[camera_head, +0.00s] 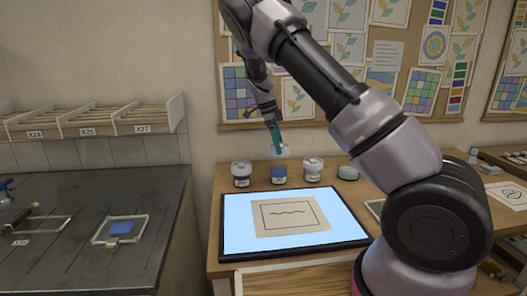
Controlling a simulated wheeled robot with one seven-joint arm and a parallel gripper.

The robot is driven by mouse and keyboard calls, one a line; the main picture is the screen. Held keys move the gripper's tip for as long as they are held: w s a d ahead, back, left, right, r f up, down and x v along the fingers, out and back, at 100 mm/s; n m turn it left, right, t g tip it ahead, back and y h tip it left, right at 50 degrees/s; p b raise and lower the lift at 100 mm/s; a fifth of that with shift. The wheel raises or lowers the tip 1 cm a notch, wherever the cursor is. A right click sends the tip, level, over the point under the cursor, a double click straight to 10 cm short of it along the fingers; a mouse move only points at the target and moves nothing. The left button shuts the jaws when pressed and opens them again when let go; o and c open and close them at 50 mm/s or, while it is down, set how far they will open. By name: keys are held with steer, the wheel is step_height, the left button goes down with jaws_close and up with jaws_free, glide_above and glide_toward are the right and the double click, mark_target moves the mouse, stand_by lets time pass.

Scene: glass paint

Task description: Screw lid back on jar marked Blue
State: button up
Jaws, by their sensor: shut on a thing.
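The blue jar (279,175) stands upright on the wooden table, behind the lit panel, with a small label too small to read. It shows no pale lid like those on the jars beside it. My gripper (279,147) points down above this jar, its teal end shut on a small pale, glassy-looking thing, probably the lid (281,153). A gap shows between the held lid and the jar. The fingertips are small and partly hidden by the lid.
A dark jar (241,174) stands close left and a pale-lidded jar (312,169) close right. A low greenish container (348,173) is further right. The light panel (238,242) with a drawing lies in front. My arm covers the table's right part.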

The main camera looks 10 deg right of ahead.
steer(key=shift+w+m, duration=0.25)
steer(key=shift+m, duration=0.05)
steer(key=n+t, duration=0.1)
steer(key=n, duration=0.4)
steer(key=shift+f+n, duration=0.15)
steer(key=shift+n, duration=0.25)
steer(key=n, duration=0.1)
steer(key=n+t, duration=0.1)
steer(key=n, duration=0.2)
steer(key=shift+s+d+f+n+t, duration=0.15)
steer(key=shift+f+n+t, duration=0.1)
steer(key=shift+n+t, duration=0.15)
steer(key=n, duration=0.2)
steer(key=n+y, duration=0.1)
steer(key=n, duration=0.1)
steer(key=n+t, duration=0.1)
steer(key=shift+f+n+y, duration=0.25)
steer(key=shift+n+y, duration=0.15)
steer(key=n, duration=0.3)
steer(key=n+y, duration=0.1)
steer(key=shift+d+f+n, duration=0.1)
steer(key=shift+f+n, duration=0.15)
steer(key=shift+n, duration=0.15)
steer(key=shift+s+f, duration=0.1)
steer(key=shift+f, duration=1.55)
steer(key=shift+f, duration=0.85)
